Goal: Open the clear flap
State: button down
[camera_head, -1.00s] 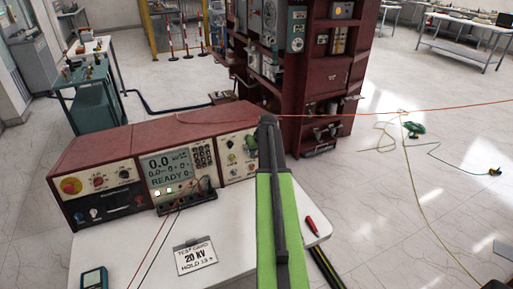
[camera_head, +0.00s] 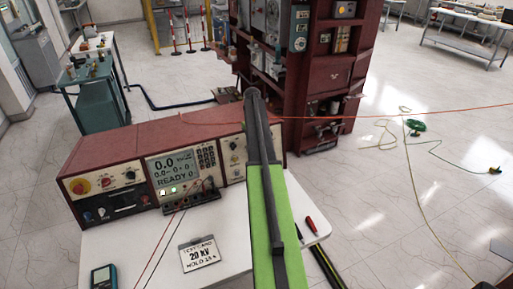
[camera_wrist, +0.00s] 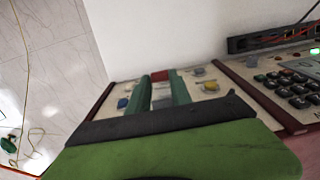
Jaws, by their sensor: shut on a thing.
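The console's right-hand panel (camera_wrist: 205,78) shows in the wrist view, cream with coloured knobs. My gripper (camera_wrist: 159,80) has two green fingers over this panel, a small gap apart, shut on a pale, see-through piece between them that looks like the clear flap (camera_wrist: 160,94). Its outline is hard to make out. A red patch (camera_wrist: 158,74) shows just beyond the fingertips. In the head view my arm hides the gripper, the flap and the right part of the panel (camera_head: 235,157).
The maroon console (camera_head: 120,150) stands on a white table (camera_head: 225,262) with a test card (camera_head: 199,253), a meter (camera_head: 103,277) and a red marker (camera_head: 311,225). A tall red cabinet (camera_head: 330,75) stands behind. An orange cable (camera_head: 400,112) crosses behind my arm.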

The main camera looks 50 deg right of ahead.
jog(key=shift+w, duration=0.1)
dwell(0.3)
jog(key=c, duration=1.2)
grip_release()
jog(key=shift+o, duration=0.2)
